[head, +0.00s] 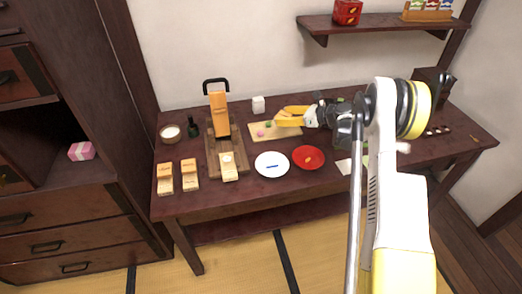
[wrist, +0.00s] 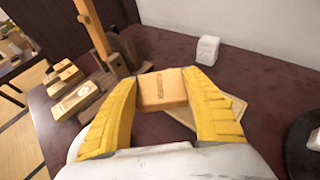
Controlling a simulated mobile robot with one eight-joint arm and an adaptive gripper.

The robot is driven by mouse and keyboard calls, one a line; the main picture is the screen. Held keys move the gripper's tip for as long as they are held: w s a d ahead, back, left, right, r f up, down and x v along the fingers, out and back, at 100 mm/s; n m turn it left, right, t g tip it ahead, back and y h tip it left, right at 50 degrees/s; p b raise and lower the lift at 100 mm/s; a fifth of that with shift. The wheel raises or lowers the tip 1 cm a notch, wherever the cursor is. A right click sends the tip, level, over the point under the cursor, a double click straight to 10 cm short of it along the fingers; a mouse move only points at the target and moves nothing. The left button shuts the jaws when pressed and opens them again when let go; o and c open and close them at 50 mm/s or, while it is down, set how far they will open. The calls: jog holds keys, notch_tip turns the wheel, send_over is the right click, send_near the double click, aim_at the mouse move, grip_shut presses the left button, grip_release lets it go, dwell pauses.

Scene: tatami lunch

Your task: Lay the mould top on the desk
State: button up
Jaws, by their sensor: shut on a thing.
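My gripper (head: 283,117) is over or beside the pale board in the head view. In the wrist view its two yellow fingers (wrist: 163,108) are closed on the mould top (wrist: 163,88), a light wooden block with dark lettering. The mould top is hard to make out from the fingers in the head view. The desk (head: 225,203) is dark red-brown wood; its bare surface also shows in the wrist view (wrist: 255,75). I cannot tell how high the block is above it.
A wooden press (head: 218,115) with a black handle stands left of my gripper. Wooden moulds (head: 165,180) lie at the front left. A white plate (head: 272,164) and a red plate (head: 308,158) lie in front. A white cube (head: 258,104) stands behind the board (head: 262,132).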

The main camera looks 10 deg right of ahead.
jog(key=b, duration=0.4)
send_over(260, 149)
notch_tip(260, 149, down, 7)
jog(key=shift+s+r, duration=0.1)
jog(key=shift+r, duration=0.05)
jog(key=shift+f+b, duration=0.95)
jog(key=shift+f, duration=0.85)
jog(key=shift+f, duration=0.1)
jog(key=shift+f, duration=0.55)
jog(key=o, duration=1.1)
